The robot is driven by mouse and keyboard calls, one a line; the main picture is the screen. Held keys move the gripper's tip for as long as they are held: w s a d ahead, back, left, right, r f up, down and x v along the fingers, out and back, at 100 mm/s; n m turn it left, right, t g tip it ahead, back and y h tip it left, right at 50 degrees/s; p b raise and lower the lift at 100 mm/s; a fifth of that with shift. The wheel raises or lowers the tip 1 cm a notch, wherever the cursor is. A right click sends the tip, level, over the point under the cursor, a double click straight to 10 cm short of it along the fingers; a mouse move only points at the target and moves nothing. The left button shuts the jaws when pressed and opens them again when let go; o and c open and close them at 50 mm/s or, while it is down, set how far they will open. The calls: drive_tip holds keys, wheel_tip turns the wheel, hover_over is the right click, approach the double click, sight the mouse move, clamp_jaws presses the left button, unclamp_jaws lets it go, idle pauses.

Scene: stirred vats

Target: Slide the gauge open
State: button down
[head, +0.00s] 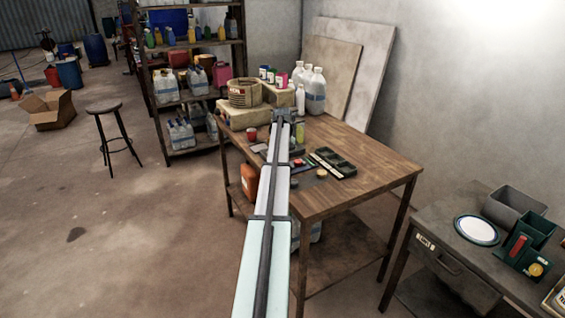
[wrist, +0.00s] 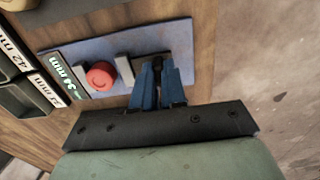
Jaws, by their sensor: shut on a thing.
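The gauge lies on a blue-grey plate (wrist: 182,38) on the wooden table. In the wrist view it shows two upright pale grey jaws, one at the left (wrist: 68,84) and one in the middle (wrist: 124,70). A round red piece (wrist: 100,75) sits between them. My gripper (wrist: 158,72), with blue fingers, is shut on a dark handle of the gauge, just right of the middle jaw. The fingers hide most of the handle. In the head view my arm covers the gripper and much of the gauge; the red piece (head: 297,162) shows at its right.
A dark green tray (head: 333,163) with mm labels stands beside the plate. Bottles (head: 316,90), boxes and a basket (head: 243,93) crowd the table's back. The table's front right (head: 350,190) is clear. A side desk (head: 450,262) holds a white plate and bins.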

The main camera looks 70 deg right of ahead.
drive_tip(key=shift+w+a, duration=0.6)
drive_tip(key=shift+a, duration=0.05)
drive_tip(key=c, duration=1.2)
unclamp_jaws()
drive_tip(key=shift+r, duration=0.1)
wheel_tip(320, 180, up, 14)
drive_tip(key=shift+f, duration=0.2)
